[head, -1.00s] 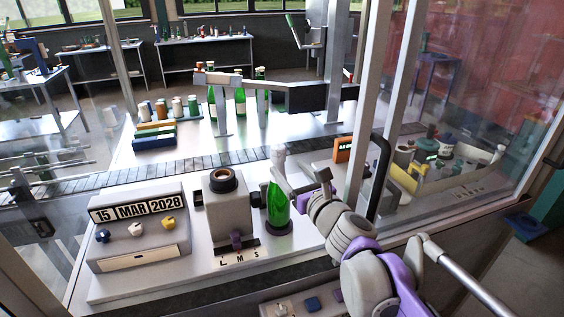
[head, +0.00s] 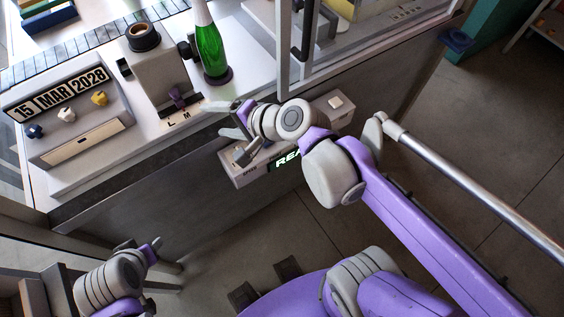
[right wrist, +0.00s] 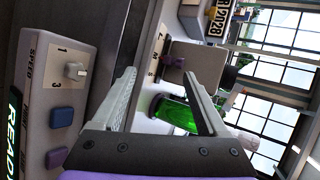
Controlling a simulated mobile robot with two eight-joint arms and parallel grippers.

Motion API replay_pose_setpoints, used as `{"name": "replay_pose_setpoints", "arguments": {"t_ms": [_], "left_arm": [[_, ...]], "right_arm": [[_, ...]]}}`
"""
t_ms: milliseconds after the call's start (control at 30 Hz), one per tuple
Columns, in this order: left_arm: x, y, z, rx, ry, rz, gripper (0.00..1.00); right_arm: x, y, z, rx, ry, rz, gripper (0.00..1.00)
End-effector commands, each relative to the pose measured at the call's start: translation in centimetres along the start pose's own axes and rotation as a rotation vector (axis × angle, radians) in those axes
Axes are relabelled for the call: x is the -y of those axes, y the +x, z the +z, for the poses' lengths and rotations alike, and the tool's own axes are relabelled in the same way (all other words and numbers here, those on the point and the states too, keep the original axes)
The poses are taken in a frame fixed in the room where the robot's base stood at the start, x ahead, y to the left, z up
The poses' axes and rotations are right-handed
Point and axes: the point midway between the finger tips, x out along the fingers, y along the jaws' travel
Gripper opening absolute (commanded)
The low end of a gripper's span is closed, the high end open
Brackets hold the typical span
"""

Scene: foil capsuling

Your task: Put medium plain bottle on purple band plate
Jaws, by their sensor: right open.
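The green bottle with a white capped neck (head: 210,48) stands upright on a dark round base (head: 217,78) beside the grey machine. In the right wrist view the bottle (right wrist: 176,114) appears beyond and between my fingers, not touched by them. My right gripper (head: 226,122) is open and empty, in front of the bench edge below the bottle; its fingers also show in the right wrist view (right wrist: 160,76). My left gripper (head: 142,246) is low at the bottom left, away from the bench, and its fingers are too small to judge. I cannot make out a purple band plate.
The grey machine (head: 159,77) with a dark ring on top stands left of the bottle. The date box (head: 68,117) is further left. A control box (head: 245,172) sits under my right gripper. A metal frame post (head: 284,45) rises right of the bottle.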

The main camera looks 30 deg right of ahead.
Motion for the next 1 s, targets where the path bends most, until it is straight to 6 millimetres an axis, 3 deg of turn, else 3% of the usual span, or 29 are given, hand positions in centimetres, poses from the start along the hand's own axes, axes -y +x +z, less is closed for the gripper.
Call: {"name": "replay_pose_setpoints", "arguments": {"t_ms": [33, 100, 200, 300, 400, 533, 1000], "left_arm": [[0.0, 0.0, 0.0, 0.0, 0.0, 0.0, 0.5], [0.0, 0.0, 0.0, 0.0, 0.0, 0.0, 0.5], [0.0, 0.0, 0.0, 0.0, 0.0, 0.0, 0.5], [0.0, 0.0, 0.0, 0.0, 0.0, 0.0, 0.5], [0.0, 0.0, 0.0, 0.0, 0.0, 0.0, 0.5], [0.0, 0.0, 0.0, 0.0, 0.0, 0.0, 0.5], [0.0, 0.0, 0.0, 0.0, 0.0, 0.0, 0.5]], "right_arm": [[-3.1, -0.4, 0.8, 0.007, -0.178, 0.092, 0.76], [-7.2, -1.2, 1.1, 0.021, -0.43, 0.227, 0.76], [-12.3, -2.8, 0.6, 0.049, -0.736, 0.406, 0.76], [-15.8, -4.4, -0.3, 0.082, -0.964, 0.551, 0.76], [-17.9, -5.6, -1.1, 0.105, -1.104, 0.648, 0.76], [-18.8, -6.3, -1.7, 0.119, -1.179, 0.702, 0.76], [-18.8, -6.3, -1.8, 0.118, -1.181, 0.704, 0.76]]}}
